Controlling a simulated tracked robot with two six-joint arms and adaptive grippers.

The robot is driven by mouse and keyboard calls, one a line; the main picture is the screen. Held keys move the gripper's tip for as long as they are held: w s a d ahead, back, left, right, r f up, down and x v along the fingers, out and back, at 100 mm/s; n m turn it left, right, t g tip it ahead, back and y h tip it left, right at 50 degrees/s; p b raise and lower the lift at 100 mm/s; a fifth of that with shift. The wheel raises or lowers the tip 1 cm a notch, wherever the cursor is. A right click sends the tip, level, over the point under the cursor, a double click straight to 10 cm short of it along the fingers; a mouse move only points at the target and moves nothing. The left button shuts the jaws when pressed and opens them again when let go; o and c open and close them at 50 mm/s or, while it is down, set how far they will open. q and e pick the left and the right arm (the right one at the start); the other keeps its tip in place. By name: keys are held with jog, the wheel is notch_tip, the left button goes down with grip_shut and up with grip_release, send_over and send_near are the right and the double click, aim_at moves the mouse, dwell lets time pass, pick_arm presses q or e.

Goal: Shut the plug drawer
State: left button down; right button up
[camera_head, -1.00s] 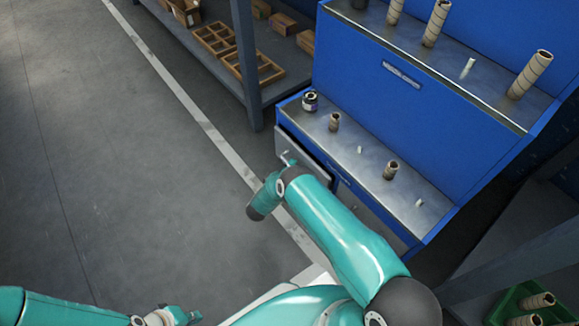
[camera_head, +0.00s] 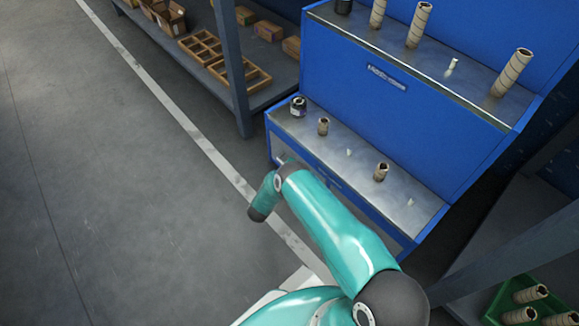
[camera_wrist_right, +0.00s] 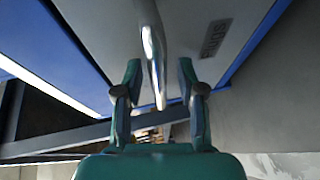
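The plug drawer is at the lower left of the blue cabinet (camera_head: 300,143). In the head view my right arm covers most of its front, which looks close to flush; I cannot tell whether it is fully shut. In the right wrist view the grey drawer front (camera_wrist_right: 105,30) fills the top, with a small label (camera_wrist_right: 215,38) and a silver bar handle (camera_wrist_right: 153,55). My right gripper (camera_wrist_right: 160,75) is open, with one finger on each side of the handle. Contact cannot be told. My left gripper is out of view.
A grey shelf post (camera_head: 233,75) rises to the left. A green crate (camera_head: 500,310) with tubes is at lower right. The floor at left is clear.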

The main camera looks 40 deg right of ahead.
jog(key=v, duration=1.2)
dwell(0.3)
